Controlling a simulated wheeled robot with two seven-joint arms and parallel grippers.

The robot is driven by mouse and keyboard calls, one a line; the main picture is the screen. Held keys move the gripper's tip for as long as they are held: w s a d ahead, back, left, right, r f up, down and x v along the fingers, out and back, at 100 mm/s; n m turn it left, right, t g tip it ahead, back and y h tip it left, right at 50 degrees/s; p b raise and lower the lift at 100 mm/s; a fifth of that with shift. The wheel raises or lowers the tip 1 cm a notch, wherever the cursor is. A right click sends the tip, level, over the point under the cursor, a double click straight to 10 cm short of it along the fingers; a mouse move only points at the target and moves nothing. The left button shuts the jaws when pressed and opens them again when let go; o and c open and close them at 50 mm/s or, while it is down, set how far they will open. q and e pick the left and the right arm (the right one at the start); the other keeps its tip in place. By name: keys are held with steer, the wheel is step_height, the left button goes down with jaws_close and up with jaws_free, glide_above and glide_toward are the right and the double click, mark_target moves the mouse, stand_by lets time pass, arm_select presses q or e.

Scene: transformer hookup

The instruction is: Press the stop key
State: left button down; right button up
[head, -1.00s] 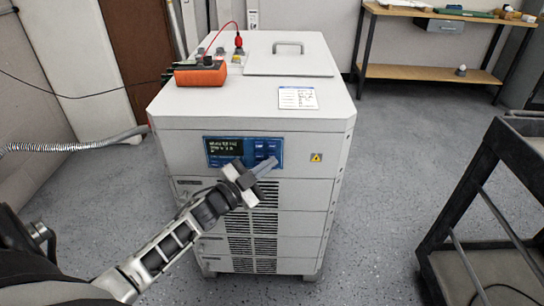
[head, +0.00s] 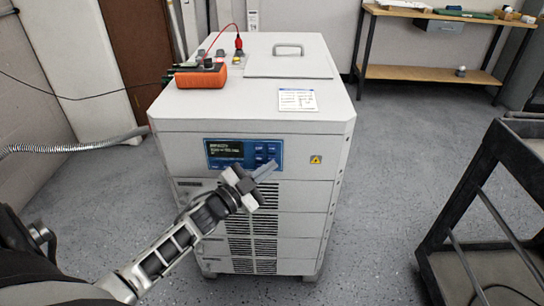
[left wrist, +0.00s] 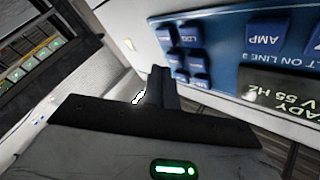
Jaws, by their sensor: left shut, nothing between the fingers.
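A blue control panel (head: 243,154) with a dark display (head: 224,149) and a group of keys (head: 265,152) is on the front of the grey cabinet (head: 190,143). In the left wrist view the panel (left wrist: 230,52) appears upside down, with several dark blue keys (left wrist: 187,55) and a larger key labelled AMP (left wrist: 265,40). I cannot read which key is stop. My left gripper (head: 267,169) is shut and empty, its tips at the panel's lower right, by the lower keys. In the left wrist view its fingers (left wrist: 160,86) are close to the small keys; I cannot tell whether they touch. My right gripper is not in view.
An orange meter (head: 201,75) with a red lead lies on the cabinet top, beside a white label card (head: 298,100). A dark cart (head: 490,200) stands at right. A wooden workbench (head: 430,74) is at the back. Grey floor is clear between cabinet and cart.

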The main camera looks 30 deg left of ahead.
arm_select(q)
steer(key=shift+s+d, duration=0.1)
steer(key=shift+s, duration=0.05)
steer(key=s+d, duration=0.1)
steer(key=s+p, duration=0.1)
steer(key=s, duration=0.1)
steer(key=s+d+p, duration=0.1)
steer(key=shift+s+d, duration=0.15)
steer(key=shift+d, duration=0.15)
stand_by(1.1)
